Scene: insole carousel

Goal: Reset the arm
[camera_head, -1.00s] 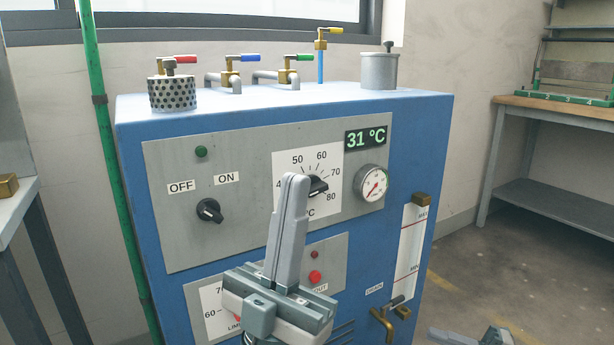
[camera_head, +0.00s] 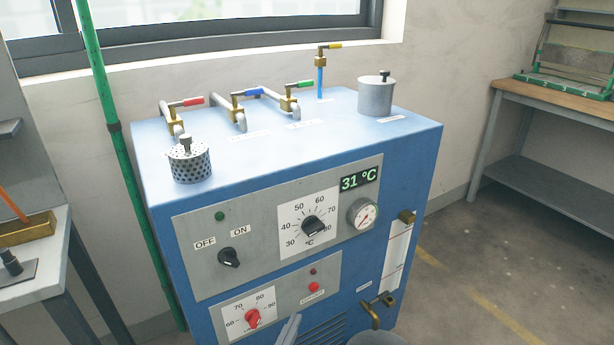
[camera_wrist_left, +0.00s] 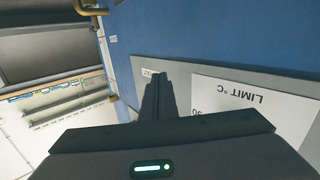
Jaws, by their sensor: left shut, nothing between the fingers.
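My left gripper (camera_head: 289,329) shows only as grey fingertips at the bottom edge of the head view, in front of the lower panel of the blue machine (camera_head: 400,150). In the left wrist view its fingers (camera_wrist_left: 158,98) are together with nothing between them, near the grey panel marked LIMIT °C (camera_wrist_left: 235,105). The temperature dial (camera_head: 313,226) and the OFF/ON switch (camera_head: 229,258) are above the gripper, apart from it. The red limit knob (camera_head: 252,318) is to its left. The display (camera_head: 357,178) reads 31 °C. My right gripper does not show.
Valves with red (camera_head: 187,102), blue (camera_head: 246,93), green (camera_head: 299,85) and yellow (camera_head: 334,46) handles stand on the machine top. A brass drain valve (camera_head: 378,304) juts out at the lower right. A bench (camera_head: 560,110) stands right; a side table (camera_head: 35,270) left.

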